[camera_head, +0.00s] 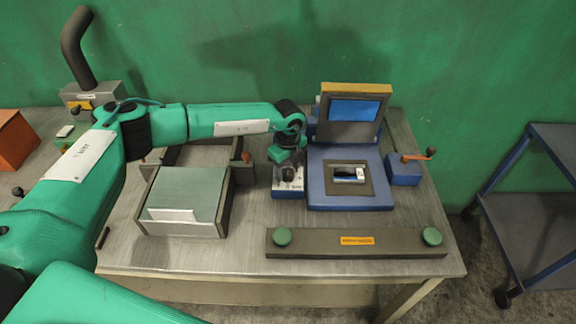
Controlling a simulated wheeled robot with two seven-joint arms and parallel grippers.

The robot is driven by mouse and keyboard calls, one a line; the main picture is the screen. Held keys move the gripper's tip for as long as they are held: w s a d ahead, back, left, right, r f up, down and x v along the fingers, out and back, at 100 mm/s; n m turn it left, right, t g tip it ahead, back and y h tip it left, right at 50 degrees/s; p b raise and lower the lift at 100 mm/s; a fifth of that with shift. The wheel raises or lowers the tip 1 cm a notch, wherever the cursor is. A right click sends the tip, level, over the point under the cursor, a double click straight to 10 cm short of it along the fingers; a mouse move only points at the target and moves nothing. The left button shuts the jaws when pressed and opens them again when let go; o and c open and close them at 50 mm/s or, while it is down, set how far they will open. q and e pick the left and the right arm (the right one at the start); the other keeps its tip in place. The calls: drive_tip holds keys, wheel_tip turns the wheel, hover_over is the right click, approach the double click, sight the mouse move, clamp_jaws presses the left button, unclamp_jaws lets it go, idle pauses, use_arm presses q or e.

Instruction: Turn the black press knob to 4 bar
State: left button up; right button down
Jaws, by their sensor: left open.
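A blue press (350,201) stands on the bench, with its yellow-edged lid (355,90) raised behind it. A small blue and white control box (289,194) is beside the press on its left. A black knob (297,191) shows on this box, just below my left gripper (288,172). My left gripper is open and points down over the box. Whether its fingers touch or surround the knob cannot be told. The scale and the knob's setting are too small to read. My right gripper is not in view.
A grey tray (184,229) stands left of the box. A dark bar with two green buttons (356,243) lies along the front. A blue block with an orange lever (403,172) is right of the press. A blue cart (530,210) stands right of the bench.

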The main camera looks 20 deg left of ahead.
use_arm(q)
drive_tip(key=shift+f, duration=0.1)
drive_tip(key=c, duration=1)
